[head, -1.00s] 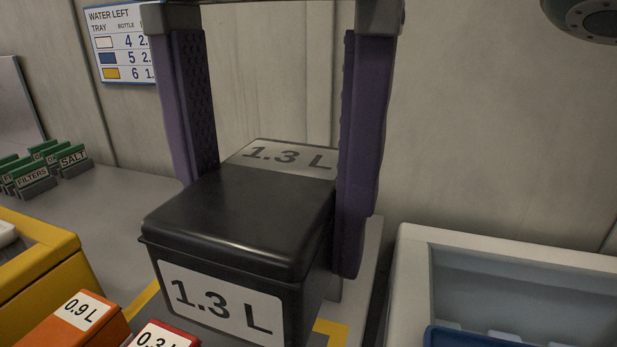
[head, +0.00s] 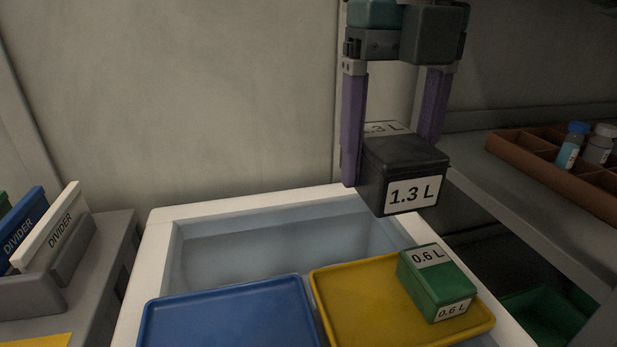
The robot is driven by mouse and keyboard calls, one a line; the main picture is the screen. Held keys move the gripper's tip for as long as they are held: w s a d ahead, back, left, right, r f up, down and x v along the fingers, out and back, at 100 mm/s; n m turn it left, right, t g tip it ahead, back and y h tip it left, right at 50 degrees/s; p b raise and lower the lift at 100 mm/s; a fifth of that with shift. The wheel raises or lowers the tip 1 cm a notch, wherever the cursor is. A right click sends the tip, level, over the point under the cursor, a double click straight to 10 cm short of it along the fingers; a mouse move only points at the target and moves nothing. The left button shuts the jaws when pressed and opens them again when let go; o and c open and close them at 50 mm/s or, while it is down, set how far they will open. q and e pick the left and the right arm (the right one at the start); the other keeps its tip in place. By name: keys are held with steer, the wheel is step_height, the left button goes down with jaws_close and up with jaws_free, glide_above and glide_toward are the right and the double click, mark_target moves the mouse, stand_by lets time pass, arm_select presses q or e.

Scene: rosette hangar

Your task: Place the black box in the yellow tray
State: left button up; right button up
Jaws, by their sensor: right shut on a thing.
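The black box (head: 403,165), labelled 1.3 L, is held in the air by my right gripper (head: 396,150). The gripper's two purple fingers are shut on its sides, and the box hangs above and behind the yellow tray. The yellow tray (head: 358,308) lies in the right part of a white-rimmed basin. A green box (head: 437,283), labelled 0.6 L, stands on the tray's right side. The left part of the tray is bare. My left gripper is not in view.
A blue tray (head: 228,314) lies just left of the yellow one and looks empty. The basin's white rim (head: 250,200) runs behind both. A brown divided rack (head: 540,166) with bottles is on the right shelf. Divider cards (head: 60,225) stand at the left.

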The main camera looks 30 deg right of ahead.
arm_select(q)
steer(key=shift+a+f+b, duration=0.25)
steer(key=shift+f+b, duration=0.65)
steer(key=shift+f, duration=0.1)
arm_select(e)
glide_above(362, 310)
step_height(362, 310, down, 14)
steer(key=shift+f, duration=0.1)
arm_select(q)
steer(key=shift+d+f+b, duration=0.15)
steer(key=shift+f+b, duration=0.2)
steer(key=shift+b, duration=0.05)
arm_select(e)
steer(key=shift+f, duration=2.25)
steer(key=shift+f, duration=0.2)
steer(key=o, duration=1.2)
steer(key=shift+o, duration=0.2)
